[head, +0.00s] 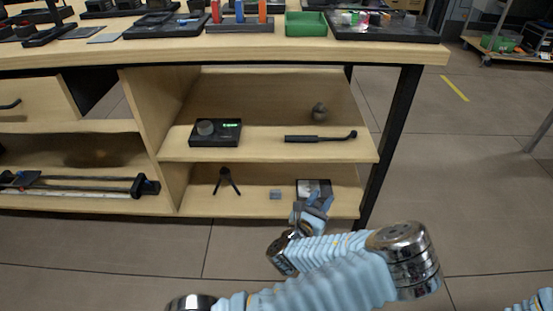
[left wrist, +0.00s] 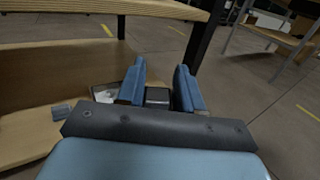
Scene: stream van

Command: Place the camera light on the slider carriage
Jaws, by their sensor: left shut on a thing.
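The camera light, as far as I can tell, is the dark boxy thing with a pale face (head: 314,184) at the right end of the lower shelf. My left gripper (head: 312,204) is at its near side, shut on it. In the left wrist view the dark body of the light (left wrist: 158,96) shows between the fingers of my left gripper (left wrist: 160,88); the fingers hide part of it. I cannot tell whether it still touches the shelf. The slider (head: 85,190) lies on the lower left shelf; its carriage seems to be the dark block (head: 22,180) near its left end.
A small grey block (head: 275,195) and a small black tripod (head: 227,181) stand on the lower shelf (head: 250,207). A black device with a knob (head: 215,132) and a black rod (head: 320,138) lie on the shelf above. A black table leg (head: 390,140) stands close to the right.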

